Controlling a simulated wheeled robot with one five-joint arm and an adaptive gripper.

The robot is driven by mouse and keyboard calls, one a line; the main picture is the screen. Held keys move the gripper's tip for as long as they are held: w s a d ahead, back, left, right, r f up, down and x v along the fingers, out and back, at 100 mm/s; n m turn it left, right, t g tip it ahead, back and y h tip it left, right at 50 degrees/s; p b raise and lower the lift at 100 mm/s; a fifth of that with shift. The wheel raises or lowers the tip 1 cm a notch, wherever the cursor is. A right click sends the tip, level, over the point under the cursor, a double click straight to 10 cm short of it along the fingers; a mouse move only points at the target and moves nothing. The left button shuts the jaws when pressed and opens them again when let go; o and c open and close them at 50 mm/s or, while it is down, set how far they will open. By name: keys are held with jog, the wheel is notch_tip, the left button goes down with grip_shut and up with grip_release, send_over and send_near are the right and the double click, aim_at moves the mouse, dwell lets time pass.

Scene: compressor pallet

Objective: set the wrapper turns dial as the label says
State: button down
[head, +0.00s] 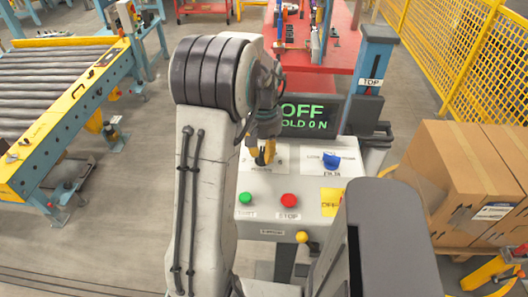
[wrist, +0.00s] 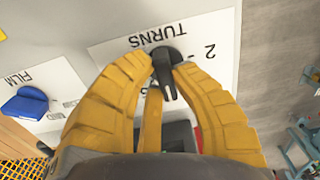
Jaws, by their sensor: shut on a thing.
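The turns dial (wrist: 166,66) is a black knob on a white plate (wrist: 218,32) marked TURNS, upside down in the wrist view. A "2" shows at the plate's right; its other marks are hidden. My gripper (wrist: 164,76) has its yellow fingers closed on both sides of the knob's bar. The bar points down and slightly right in the wrist view. In the head view my gripper (head: 264,154) is at the panel and hides the dial. A carton at right carries a white label (head: 493,211), too small to read.
The panel (head: 262,212) also has a green button (head: 246,198), a red STOP button (head: 289,200), a blue FILM knob (head: 331,160) and a yellow note (head: 332,202). The display (head: 310,115) behind reads OFF and HOLD 0 N. A roller conveyor (head: 55,90) stands at left.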

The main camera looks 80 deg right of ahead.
aim_at(264, 152)
jog(key=shift+a+f, duration=0.1)
jog(key=c, duration=1)
grip_release()
jog(key=shift+c, duration=0.2)
jog(key=shift+r, duration=0.2)
notch_tip(264, 152, up, 12)
jog(key=shift+f, duration=0.15)
